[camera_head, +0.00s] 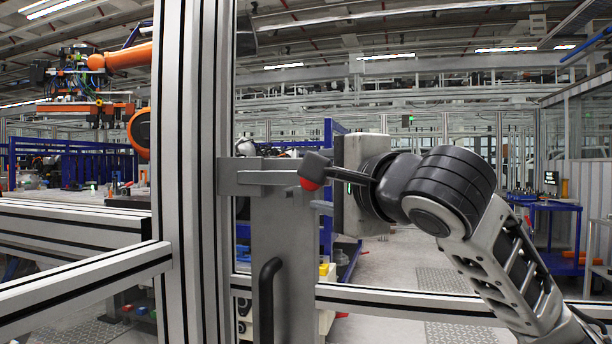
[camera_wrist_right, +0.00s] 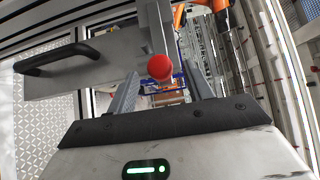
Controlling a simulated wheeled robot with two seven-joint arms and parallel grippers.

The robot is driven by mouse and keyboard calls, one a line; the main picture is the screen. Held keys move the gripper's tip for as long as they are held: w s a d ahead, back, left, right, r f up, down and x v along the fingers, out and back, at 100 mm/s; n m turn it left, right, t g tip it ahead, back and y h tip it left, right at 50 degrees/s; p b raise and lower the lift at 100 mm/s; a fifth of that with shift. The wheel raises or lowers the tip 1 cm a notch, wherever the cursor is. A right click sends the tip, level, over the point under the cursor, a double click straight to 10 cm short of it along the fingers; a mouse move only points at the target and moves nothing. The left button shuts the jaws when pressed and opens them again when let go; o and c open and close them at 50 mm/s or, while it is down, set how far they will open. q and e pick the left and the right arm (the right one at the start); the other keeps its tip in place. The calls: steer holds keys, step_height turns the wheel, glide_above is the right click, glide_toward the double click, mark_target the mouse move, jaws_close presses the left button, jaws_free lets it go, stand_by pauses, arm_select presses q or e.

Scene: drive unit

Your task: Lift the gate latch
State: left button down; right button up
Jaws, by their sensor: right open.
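The gate latch (camera_head: 255,177) is a grey metal bar by the aluminium post, lying about level, with a red ball knob (camera_head: 310,184) at its right end. The knob also shows in the right wrist view (camera_wrist_right: 160,67). My right gripper (camera_head: 318,185) comes in from the right at latch height. Its fingers are apart, one on either side of the knob in the wrist view; I cannot tell whether either touches it. My left gripper is not in view.
A grey gate plate (camera_head: 285,225) with a black pull handle (camera_head: 269,300) stands below the latch. A thick aluminium post (camera_head: 193,120) rises on the left, and a horizontal rail (camera_head: 410,303) crosses below my right arm. An orange robot arm (camera_head: 125,56) is beyond.

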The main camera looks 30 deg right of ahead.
steer(key=shift+w+d+p, duration=0.15)
steer(key=shift+w+p, duration=0.15)
steer(key=shift+w, duration=2.45)
